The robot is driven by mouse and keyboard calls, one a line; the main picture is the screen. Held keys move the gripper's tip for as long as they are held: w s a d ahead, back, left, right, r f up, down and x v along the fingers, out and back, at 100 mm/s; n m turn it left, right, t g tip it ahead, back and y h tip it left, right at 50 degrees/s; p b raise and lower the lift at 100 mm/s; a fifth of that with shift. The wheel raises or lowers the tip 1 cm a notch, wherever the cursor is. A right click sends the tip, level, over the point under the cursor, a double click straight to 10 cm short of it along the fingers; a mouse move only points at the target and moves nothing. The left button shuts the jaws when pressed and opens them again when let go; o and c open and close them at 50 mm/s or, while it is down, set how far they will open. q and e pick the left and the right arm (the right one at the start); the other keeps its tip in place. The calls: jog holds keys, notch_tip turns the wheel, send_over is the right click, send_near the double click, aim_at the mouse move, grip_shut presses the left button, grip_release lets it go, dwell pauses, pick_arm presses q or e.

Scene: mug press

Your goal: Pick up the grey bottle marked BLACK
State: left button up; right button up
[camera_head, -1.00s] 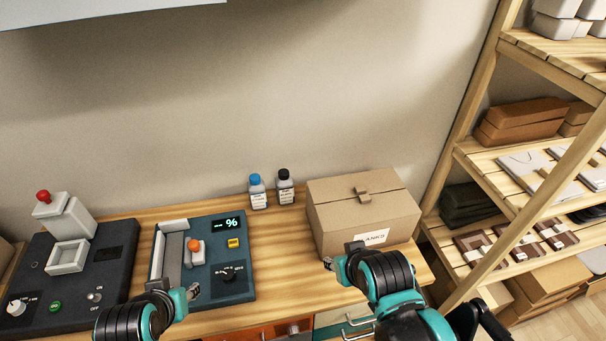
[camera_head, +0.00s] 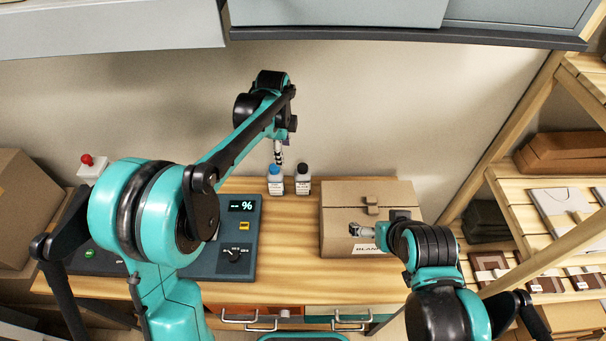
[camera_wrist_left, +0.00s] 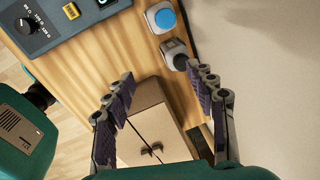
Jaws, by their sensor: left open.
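The grey bottle with the black cap (camera_head: 303,184) stands upright at the back of the bench, close to the wall. Its label is too small to read. In the left wrist view the bottle (camera_wrist_left: 176,56) shows from above, just beyond the fingertips. My left gripper (camera_head: 279,152) hangs pointing down above the bottles, nearer the blue-capped one. In its wrist view the gripper (camera_wrist_left: 160,78) is open with nothing between the fingers. My right gripper (camera_head: 362,231) is in front of the cardboard box; its jaws are too small to judge.
A blue-capped bottle (camera_head: 275,186) stands just left of the black-capped one. A cardboard box (camera_head: 340,200) stands to the right. A dark control panel (camera_head: 245,262) lies to the left. The wall is close behind, and cabinets (camera_head: 400,38) hang above.

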aim_at(303, 166)
pick_arm(q)
jog(key=w+d+f+m+p, duration=0.1)
jog(key=f+m, duration=0.1)
jog(key=w+d+f+m+g, duration=0.1)
jog(key=w+d+f+m, duration=0.1)
jog(key=w+d+f+m+p, duration=0.1)
jog(key=w+d+f+m, duration=0.1)
jog(key=shift+w+d+f+g+p, duration=0.1)
jog(key=shift+w+g+p, duration=0.05)
jog(key=shift+g+p, duration=0.15)
jog(key=shift+w+d+f+m, duration=0.1)
jog(key=shift+d+f+m, duration=0.1)
jog(key=shift+f+m, duration=0.15)
jog(key=shift+f, duration=0.3)
notch_tip(303, 166, down, 8)
jog(key=shift+r+b, duration=0.2)
jog(key=shift+b, duration=0.3)
jog(key=shift+r, duration=0.1)
grip_shut()
pick_arm(e)
notch_tip(303, 166, up, 3)
jog(key=shift+f, duration=0.2)
